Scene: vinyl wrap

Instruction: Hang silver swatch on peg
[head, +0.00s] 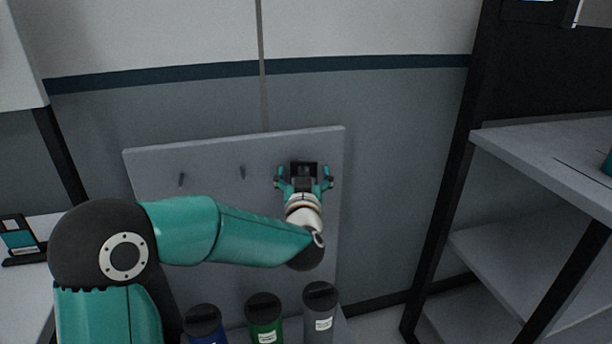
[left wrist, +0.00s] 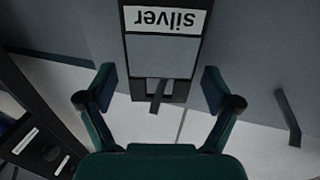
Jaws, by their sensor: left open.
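The silver swatch (left wrist: 160,55) is a dark-framed card with a white "silver" label, upside down in the left wrist view. A peg (left wrist: 158,97) shows at the slot in its near end and appears to pass through it. In the head view, a dark part of the swatch (head: 303,168) shows at the right side of the grey peg board (head: 215,225). My left gripper (head: 304,178) is in front of it. Its fingers (left wrist: 160,90) are open, one on each side of the swatch's slotted end, with gaps visible. My right gripper is in neither view.
Two bare pegs (head: 181,180) (head: 243,172) stand to the left on the board. Blue (head: 205,325), green (head: 264,318) and grey (head: 319,312) rolls stand below. A shelf rack (head: 545,150) is at the right. A table with a teal card (head: 20,241) is at the left.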

